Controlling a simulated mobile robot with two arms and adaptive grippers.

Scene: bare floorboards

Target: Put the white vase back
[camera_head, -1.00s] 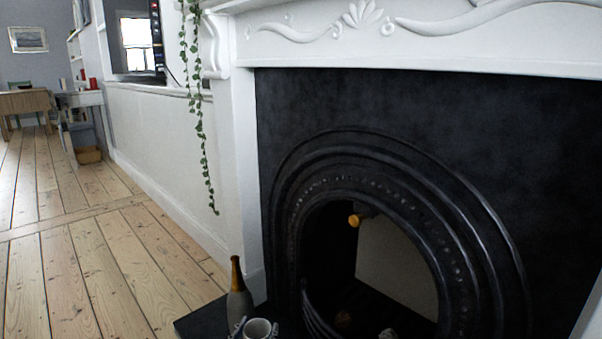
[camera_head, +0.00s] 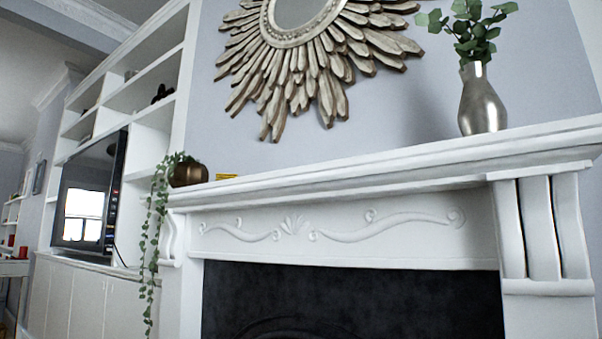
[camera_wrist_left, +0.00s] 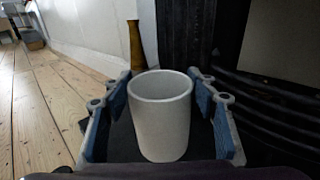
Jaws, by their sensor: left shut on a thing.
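The white vase (camera_wrist_left: 160,118) is a plain, pale cylinder with an open top, upright in the left wrist view. My left gripper (camera_wrist_left: 160,100) has its blue-padded fingers on either side of the vase and is shut on it. The vase is over or on the dark hearth; whether it touches the hearth I cannot tell. In the head view neither gripper shows, and the white vase is out of that picture.
The head view shows a white mantelpiece (camera_head: 380,178) with a silver vase (camera_head: 482,100) of leaves at right and a bronze pot (camera_head: 188,174) with a trailing plant at left. Mantel space between them is mostly clear. A brown-necked bottle (camera_wrist_left: 135,45) stands behind the white vase.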

